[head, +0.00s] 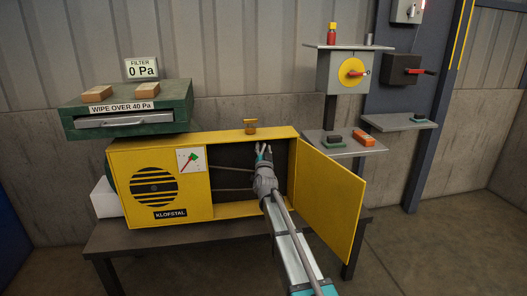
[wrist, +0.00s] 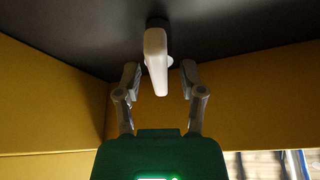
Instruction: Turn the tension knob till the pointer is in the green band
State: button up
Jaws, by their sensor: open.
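The yellow KLOFSTAL machine (head: 160,192) stands on a dark bench with its right compartment open. A pale, bar-shaped knob (wrist: 155,60) stands out from a dark panel inside; I take it for the tension knob. My gripper (head: 263,152) reaches into the compartment, and in the wrist view my gripper (wrist: 160,78) has its two fingers apart, either side of the knob's end, with gaps visible. A small white gauge (head: 183,155) on the machine's front has a green patch and a red pointer; it is too small to tell whether they line up.
The open yellow door (head: 328,195) stands out right of my arm. A green filter box (head: 125,116) with wooden blocks is at the left. Shelves (head: 345,146) with small items are behind right.

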jog(key=shift+n+y, duration=0.4)
jog(key=shift+n, duration=0.2)
jog(key=shift+a+n+y, duration=0.15)
jog(key=shift+n+y, duration=0.55)
jog(key=shift+n, duration=0.65)
jog(key=shift+a+n+y, duration=0.1)
jog(key=shift+n+y, duration=0.6)
jog(key=shift+n, duration=0.65)
jog(key=shift+s+n, duration=0.15)
jog(key=shift+n, duration=0.15)
jog(key=b+v, duration=0.5)
jog(key=v, duration=0.8)
jog(key=shift+s+b, duration=0.3)
jog(key=shift+b, duration=0.05)
jog(key=shift+d+f, duration=0.1)
jog(key=shift+f, duration=0.05)
